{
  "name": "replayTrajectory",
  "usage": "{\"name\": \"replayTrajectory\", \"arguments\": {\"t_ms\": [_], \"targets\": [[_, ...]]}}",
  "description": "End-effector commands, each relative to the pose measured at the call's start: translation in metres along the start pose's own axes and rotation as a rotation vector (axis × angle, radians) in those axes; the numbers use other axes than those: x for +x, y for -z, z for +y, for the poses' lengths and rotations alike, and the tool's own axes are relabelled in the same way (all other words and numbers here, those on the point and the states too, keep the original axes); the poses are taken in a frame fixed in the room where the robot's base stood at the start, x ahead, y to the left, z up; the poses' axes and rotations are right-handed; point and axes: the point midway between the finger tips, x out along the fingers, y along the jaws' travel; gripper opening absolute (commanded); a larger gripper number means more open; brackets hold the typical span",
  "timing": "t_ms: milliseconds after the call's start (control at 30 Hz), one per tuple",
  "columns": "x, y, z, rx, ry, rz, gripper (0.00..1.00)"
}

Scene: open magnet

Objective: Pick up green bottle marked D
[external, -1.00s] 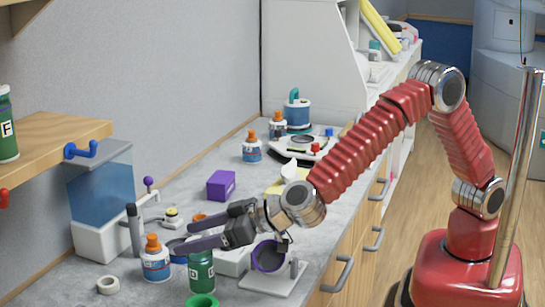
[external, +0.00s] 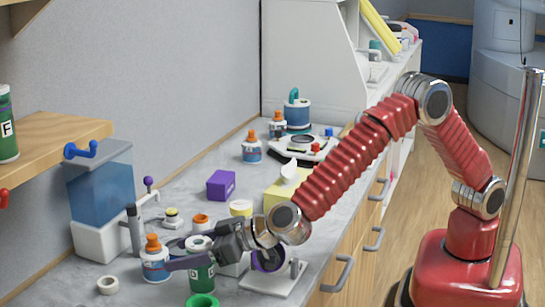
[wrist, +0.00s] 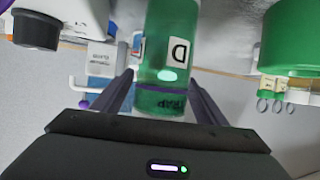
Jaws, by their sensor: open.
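The green bottle marked D (external: 200,277) stands upright on the counter near its front left, with a white cap. In the wrist view the bottle (wrist: 168,55) appears upside down, with its D label facing the camera. My gripper (external: 185,262) is low at the bottle, its fingers reaching along it. In the wrist view my gripper (wrist: 160,88) has one dark finger on each side of the bottle, which lies between them. The jaws are open; I cannot tell whether either finger touches the bottle.
An orange-capped bottle (external: 155,260) stands close left of the green bottle. A green ring-shaped item (external: 202,300) is just in front. A purple ring on a stand (external: 270,262) is at the right. A purple box (external: 221,184) lies farther back.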

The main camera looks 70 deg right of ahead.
Motion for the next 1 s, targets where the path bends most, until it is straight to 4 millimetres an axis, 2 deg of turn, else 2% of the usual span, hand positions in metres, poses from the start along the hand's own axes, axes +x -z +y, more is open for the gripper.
{"name": "replayTrajectory", "arguments": {"t_ms": [433, 1000], "targets": [[-0.0003, 0.0002, 0.0000, 0.000, 0.000, 0.000, 0.66], [-0.0003, 0.0002, 0.0001, 0.000, 0.000, 0.000, 0.26]]}}
